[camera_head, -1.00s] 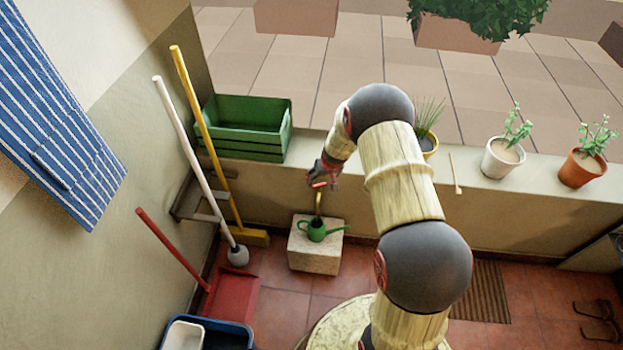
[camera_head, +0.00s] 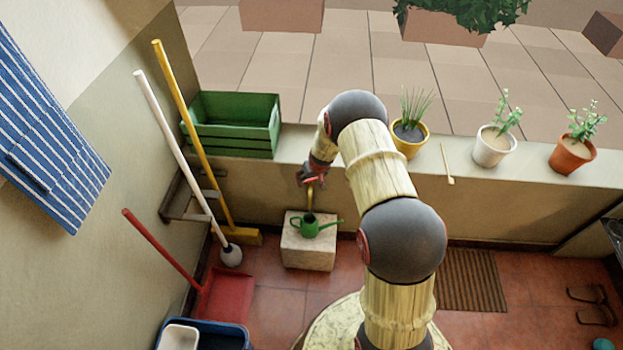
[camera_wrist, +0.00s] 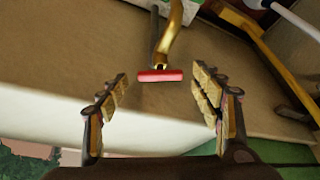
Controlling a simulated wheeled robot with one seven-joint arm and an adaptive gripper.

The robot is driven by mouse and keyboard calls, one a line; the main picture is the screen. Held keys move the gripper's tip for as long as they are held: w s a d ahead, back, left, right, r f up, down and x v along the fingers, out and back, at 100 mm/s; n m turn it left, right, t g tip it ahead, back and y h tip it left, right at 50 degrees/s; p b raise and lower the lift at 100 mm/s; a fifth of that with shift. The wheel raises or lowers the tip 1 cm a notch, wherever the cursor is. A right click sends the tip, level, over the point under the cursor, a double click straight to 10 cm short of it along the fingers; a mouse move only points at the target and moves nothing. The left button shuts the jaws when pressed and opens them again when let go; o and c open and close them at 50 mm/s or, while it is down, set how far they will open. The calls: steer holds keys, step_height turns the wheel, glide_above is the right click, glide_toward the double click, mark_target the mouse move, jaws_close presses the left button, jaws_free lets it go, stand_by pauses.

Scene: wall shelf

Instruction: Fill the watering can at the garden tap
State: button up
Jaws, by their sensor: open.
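The green watering can (camera_head: 311,227) stands upright on a pale stone block (camera_head: 308,256) against the low wall, its spout pointing right. The brass garden tap (camera_head: 310,196) is on the wall just above the can, and its red handle (camera_head: 310,180) is on top. In the wrist view, the red bar handle (camera_wrist: 160,76) and the curved brass tap (camera_wrist: 173,35) show clearly. My gripper (camera_wrist: 160,88) is open, with the handle between and level with its fingertips, apart from both. In the head view my gripper (camera_head: 306,174) is at the tap's handle. I cannot see any water.
A green crate (camera_head: 233,139) and potted plants, such as the yellow pot (camera_head: 409,147), stand on the wall ledge. A yellow broom (camera_head: 190,130), a white-handled brush (camera_head: 180,150) and a red dustpan (camera_head: 223,296) are at left.

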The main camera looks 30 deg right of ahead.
steer(key=shift+c, duration=0.9)
steer(key=c, duration=1)
steer(key=p, duration=0.3)
steer(key=shift+r+m, duration=0.25)
steer(key=shift+m, duration=0.05)
steer(key=m+h+p, duration=0.1)
steer(key=m+p, duration=0.1)
steer(key=p, duration=1.1)
steer(key=shift+w+a+r, duration=0.1)
steer(key=shift+w+a, duration=0.05)
steer(key=m+p, duration=0.1)
steer(key=p, duration=0.3)
steer(key=shift+m+h, duration=0.3)
steer(key=shift+w+m+g+p, duration=0.1)
steer(key=shift+m+g+p, duration=0.25)
steer(key=shift+p, duration=0.35)
steer(key=shift+f, duration=0.25)
